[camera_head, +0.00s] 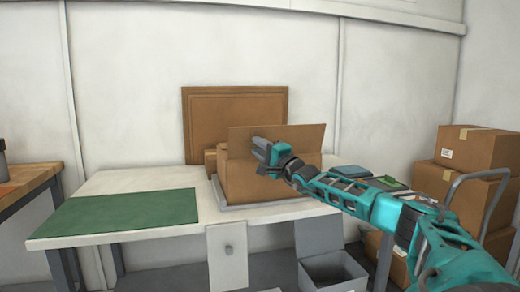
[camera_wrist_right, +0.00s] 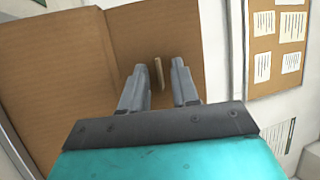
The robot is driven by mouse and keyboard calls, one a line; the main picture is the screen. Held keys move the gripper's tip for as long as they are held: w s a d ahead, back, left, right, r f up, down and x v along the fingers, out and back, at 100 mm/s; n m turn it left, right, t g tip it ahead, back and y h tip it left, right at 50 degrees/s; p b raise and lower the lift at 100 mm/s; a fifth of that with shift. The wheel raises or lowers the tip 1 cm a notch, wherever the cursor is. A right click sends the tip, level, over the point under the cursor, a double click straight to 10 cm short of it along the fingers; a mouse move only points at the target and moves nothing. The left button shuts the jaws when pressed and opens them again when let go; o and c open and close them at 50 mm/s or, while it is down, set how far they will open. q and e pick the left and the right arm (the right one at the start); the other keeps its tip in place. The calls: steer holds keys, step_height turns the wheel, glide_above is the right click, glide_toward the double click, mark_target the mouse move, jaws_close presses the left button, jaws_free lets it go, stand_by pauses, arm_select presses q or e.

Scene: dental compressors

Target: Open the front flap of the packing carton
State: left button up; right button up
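The packing carton (camera_head: 255,187) stands on a grey tray on the white table, with a cardboard flap (camera_head: 295,137) standing up at its back. My right gripper (camera_head: 262,149) reaches in from the right and is over the carton's upper front left. It hides part of the top, so I cannot tell how the front flap lies. In the right wrist view, the fingers (camera_wrist_right: 160,82) are apart, with brown cardboard (camera_wrist_right: 50,75) beyond them. A thin light-brown strip (camera_wrist_right: 158,73) shows between the fingertips; I cannot tell whether they touch it. My left gripper is out of view.
A green mat (camera_head: 125,220) lies on the table's left part. A brown board (camera_head: 235,100) stands behind the carton. A grey open bin (camera_head: 330,271) is below the table front. Stacked boxes (camera_head: 465,148) and a cart handle are at the right.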

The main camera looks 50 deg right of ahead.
steer(key=shift+f, duration=0.1)
steer(key=shift+s+f+b, duration=0.25)
steer(key=shift+s+b, duration=0.05)
steer(key=shift+s, duration=0.15)
steer(key=p+v, duration=0.2)
steer(key=v, duration=1)
steer(key=shift+r, duration=0.2)
stand_by(0.6)
